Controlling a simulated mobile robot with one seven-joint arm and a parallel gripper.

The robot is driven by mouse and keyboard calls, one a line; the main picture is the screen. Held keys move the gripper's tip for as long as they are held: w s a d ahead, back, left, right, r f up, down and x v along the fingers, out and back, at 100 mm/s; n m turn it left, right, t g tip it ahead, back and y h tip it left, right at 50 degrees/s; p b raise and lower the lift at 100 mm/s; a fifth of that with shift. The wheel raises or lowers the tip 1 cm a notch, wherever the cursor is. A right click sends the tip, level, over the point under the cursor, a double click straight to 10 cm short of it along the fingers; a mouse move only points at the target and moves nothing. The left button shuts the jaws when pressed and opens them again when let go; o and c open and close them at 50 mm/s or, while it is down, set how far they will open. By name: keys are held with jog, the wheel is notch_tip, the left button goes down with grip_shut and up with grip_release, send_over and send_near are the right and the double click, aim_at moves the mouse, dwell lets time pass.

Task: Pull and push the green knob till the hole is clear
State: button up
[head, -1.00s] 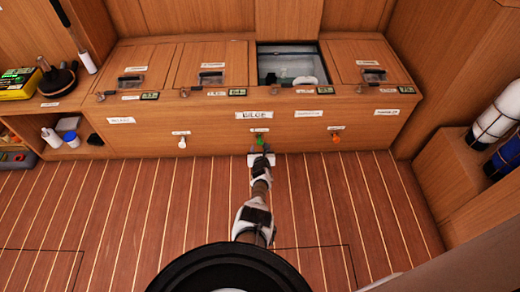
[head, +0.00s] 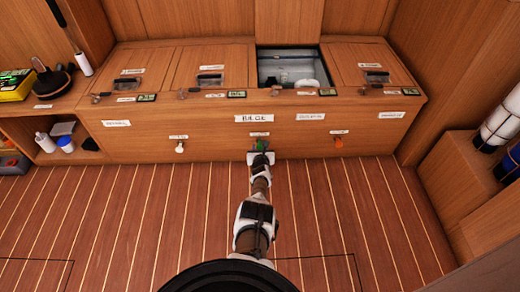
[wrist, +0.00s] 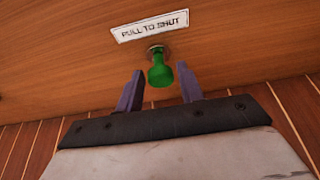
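The green knob (head: 261,145) sticks out of the front of the wooden bench, under the BILGE label (head: 254,118). In the wrist view the knob (wrist: 160,74) is below a small "PULL TO SHUT" plate (wrist: 156,27). My gripper (wrist: 160,69) is open, with one purple finger on each side of the knob and a visible gap at both. In the head view my gripper (head: 261,156) is at the bench front and partly covers the knob. An open hatch (head: 265,70) in the bench top shows a grey inside with pale and dark items; its bottom is unclear.
A white knob (head: 179,147) and an orange knob (head: 339,143) are on the same bench front, left and right. Closed lids (head: 215,66) flank the hatch. Shelves with bottles (head: 46,142) stand left, a rack with cylinders (head: 500,122) right. The striped floor is clear.

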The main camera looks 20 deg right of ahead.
grip_shut()
jog(key=s+p, duration=0.2)
jog(key=s+a+p, duration=0.1)
jog(key=s+p, duration=0.1)
jog(key=s, duration=0.1)
jog(key=shift+a, duration=0.2)
jog(key=shift+o, duration=1.6)
grip_release()
jog(key=shift+s, duration=0.1)
